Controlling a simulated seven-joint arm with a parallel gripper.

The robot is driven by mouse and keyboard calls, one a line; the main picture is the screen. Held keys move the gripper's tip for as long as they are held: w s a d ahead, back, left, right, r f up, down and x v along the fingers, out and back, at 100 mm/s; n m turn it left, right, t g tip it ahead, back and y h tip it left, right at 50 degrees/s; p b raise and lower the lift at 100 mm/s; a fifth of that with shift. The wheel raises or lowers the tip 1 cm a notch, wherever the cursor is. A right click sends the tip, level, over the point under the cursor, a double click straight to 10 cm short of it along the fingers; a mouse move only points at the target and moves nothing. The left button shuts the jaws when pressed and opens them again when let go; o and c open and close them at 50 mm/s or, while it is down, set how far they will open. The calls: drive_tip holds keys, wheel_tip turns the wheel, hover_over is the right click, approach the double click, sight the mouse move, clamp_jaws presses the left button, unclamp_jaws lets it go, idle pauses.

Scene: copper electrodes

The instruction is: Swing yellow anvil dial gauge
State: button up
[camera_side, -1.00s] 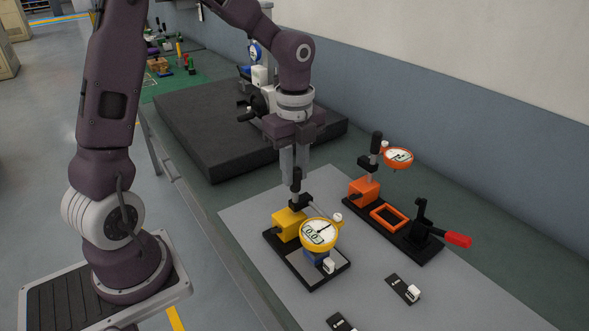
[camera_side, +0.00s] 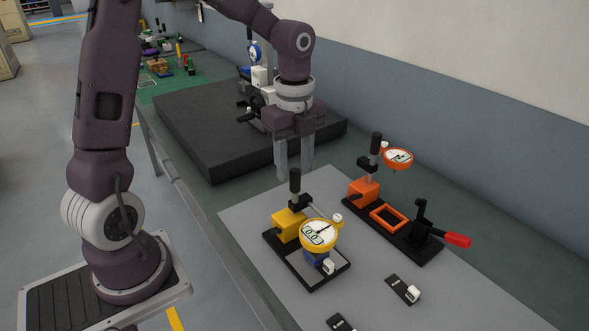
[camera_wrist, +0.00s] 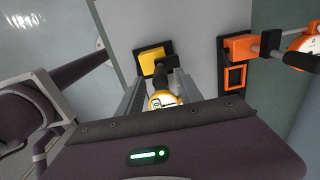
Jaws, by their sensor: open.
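The yellow dial gauge (camera_side: 319,235) stands on a black base with a yellow block (camera_side: 289,224) and a dark upright post (camera_side: 295,183). Its round white face points up toward the side camera, above a grey plate and a blue piece. My gripper (camera_side: 294,172) points down with its fingers apart, just above and behind the top of the post. It is empty. In the wrist view the gauge (camera_wrist: 163,99) shows between the fingers, partly hidden by my gripper body, with the yellow block (camera_wrist: 152,62) beyond.
An orange dial gauge (camera_side: 397,158) stands to the right on a black base with an orange frame (camera_side: 389,219) and a red-handled clamp (camera_side: 457,239). Small black pieces (camera_side: 403,288) lie on the grey mat (camera_side: 400,314). A large dark slab (camera_side: 205,140) is behind.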

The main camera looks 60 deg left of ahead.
wheel_tip(320, 180, up, 5)
drive_tip(key=shift+r, duration=0.2)
drive_tip(key=s+d+r+n+t, duration=0.2)
drive_tip(key=s+d+n, duration=0.1)
drive_tip(key=s+n, duration=0.6)
drive_tip(key=s+d+r+n+t, duration=0.2)
drive_tip(key=s+d+n+t, duration=0.1)
drive_tip(key=s+n, duration=0.6)
drive_tip(key=shift+s+r+t, duration=0.15)
drive_tip(key=shift+s+t, duration=0.15)
drive_tip(key=shift+s, duration=0.2)
